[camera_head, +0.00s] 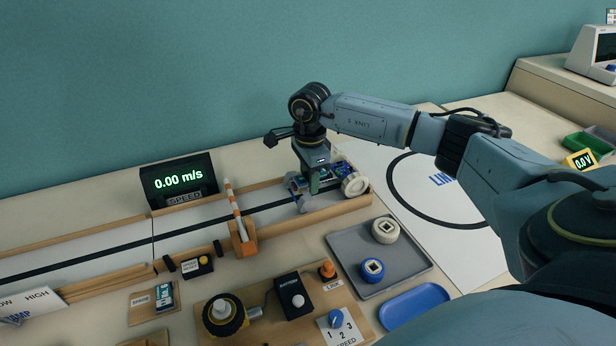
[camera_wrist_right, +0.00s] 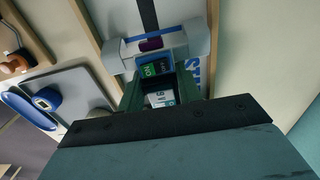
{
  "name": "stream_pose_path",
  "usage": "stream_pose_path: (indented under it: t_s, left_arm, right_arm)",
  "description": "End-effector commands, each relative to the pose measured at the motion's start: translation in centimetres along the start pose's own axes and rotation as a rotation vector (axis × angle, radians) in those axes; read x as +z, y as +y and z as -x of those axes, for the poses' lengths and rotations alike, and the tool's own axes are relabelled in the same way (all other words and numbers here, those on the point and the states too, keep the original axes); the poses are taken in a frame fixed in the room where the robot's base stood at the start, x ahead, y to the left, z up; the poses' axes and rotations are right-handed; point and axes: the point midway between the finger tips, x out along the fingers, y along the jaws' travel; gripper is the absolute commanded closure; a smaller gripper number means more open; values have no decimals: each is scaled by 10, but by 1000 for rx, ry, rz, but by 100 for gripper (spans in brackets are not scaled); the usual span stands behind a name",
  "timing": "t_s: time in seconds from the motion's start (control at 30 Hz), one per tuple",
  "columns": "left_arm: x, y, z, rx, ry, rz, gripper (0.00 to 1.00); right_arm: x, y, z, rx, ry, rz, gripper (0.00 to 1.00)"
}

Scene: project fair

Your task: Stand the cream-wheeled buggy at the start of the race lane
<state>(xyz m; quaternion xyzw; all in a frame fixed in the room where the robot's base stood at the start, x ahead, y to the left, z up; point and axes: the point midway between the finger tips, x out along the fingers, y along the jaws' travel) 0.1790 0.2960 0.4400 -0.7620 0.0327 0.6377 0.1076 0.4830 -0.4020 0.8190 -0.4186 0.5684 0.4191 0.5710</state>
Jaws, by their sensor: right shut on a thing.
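The buggy shows in the head view with a cream wheel (camera_head: 354,185) at its right end and a grey-blue part (camera_head: 301,196) at its left. It is over the right end of the race lane (camera_head: 110,238), between the wooden rails. My right gripper (camera_head: 318,182) points down and is shut on the buggy's middle. In the right wrist view the buggy's grey-blue crosspiece (camera_wrist_right: 192,44) lies across the lane's black line (camera_wrist_right: 148,14), beyond my gripper (camera_wrist_right: 158,92). I cannot tell whether the wheels touch the lane. My left gripper is not in view.
An orange-striped gate pole (camera_head: 233,212) stands left of the buggy. A speed display (camera_head: 178,180) reading 0.00 m/s is behind the lane. A grey tray (camera_head: 392,276) holds a cream wheel (camera_head: 385,230) and a blue wheel (camera_head: 372,270). A blue dish (camera_head: 412,306) is in front.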

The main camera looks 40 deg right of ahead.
Motion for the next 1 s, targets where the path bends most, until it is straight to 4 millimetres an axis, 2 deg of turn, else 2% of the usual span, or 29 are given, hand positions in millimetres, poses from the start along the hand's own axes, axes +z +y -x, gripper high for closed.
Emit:
stream_pose_path:
  t_s: [0.03,0.37,0.4,0.57,0.9,1.0]
  left_arm:
    - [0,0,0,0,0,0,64]
    - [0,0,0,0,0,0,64]
    - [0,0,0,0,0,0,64]
    - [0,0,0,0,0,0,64]
    - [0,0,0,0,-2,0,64]
    - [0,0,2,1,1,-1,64]
  right_arm:
    - [-10,0,-2,5,21,-13,92]
    - [-11,1,-3,6,22,-14,92]
    - [-11,1,-3,6,22,-14,62]
    - [-8,0,-2,4,16,-9,41]
    - [-4,0,-2,3,9,-4,40]
    - [-5,-1,10,-1,7,-6,40]
